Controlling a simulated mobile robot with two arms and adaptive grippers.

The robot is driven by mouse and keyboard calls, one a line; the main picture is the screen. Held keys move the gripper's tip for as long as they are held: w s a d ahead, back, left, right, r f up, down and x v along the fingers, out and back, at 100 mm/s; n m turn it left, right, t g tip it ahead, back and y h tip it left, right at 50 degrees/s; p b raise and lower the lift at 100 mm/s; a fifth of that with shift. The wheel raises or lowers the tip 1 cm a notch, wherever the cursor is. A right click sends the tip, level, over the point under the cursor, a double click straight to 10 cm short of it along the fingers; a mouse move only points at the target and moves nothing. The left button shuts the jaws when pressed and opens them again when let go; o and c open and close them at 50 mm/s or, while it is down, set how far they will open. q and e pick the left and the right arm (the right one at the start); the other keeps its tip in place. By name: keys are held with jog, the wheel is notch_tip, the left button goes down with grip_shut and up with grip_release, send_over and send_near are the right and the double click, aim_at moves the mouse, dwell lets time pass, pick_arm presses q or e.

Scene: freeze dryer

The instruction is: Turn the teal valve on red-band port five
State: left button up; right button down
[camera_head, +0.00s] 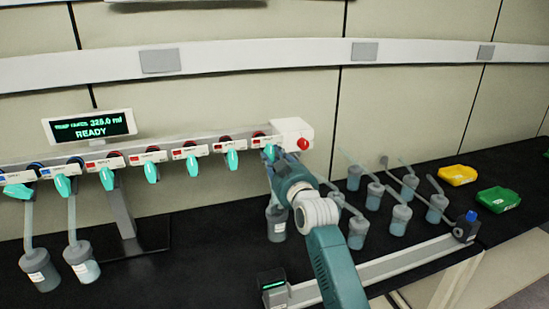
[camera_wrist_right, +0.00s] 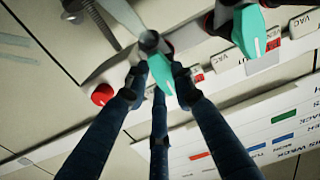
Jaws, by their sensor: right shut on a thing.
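A row of teal valves hangs along the white manifold (camera_head: 240,141), two with blue bands at the left and several with red bands to the right. My right gripper (camera_head: 272,166) is at the rightmost red-band port, beside the white end box. In the right wrist view its three dark fingers (camera_wrist_right: 160,88) are shut on that port's teal valve (camera_wrist_right: 161,70), and the fingers cover part of it. The neighbouring teal valve (camera_wrist_right: 252,32) is apart from the fingers. My left gripper is not in view.
A red button (camera_head: 303,144) on the end box (camera_head: 290,128) is close to my right gripper. A flask (camera_head: 276,224) is below my wrist. Several flasks with tubes stand on the right, near yellow (camera_head: 457,174) and green (camera_head: 498,199) trays. The display (camera_head: 89,126) reads READY.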

jog(key=shift+f, duration=0.1)
jog(key=c, duration=1.4)
grip_release()
jog(key=shift+c, duration=0.2)
jog(key=v, duration=1.2)
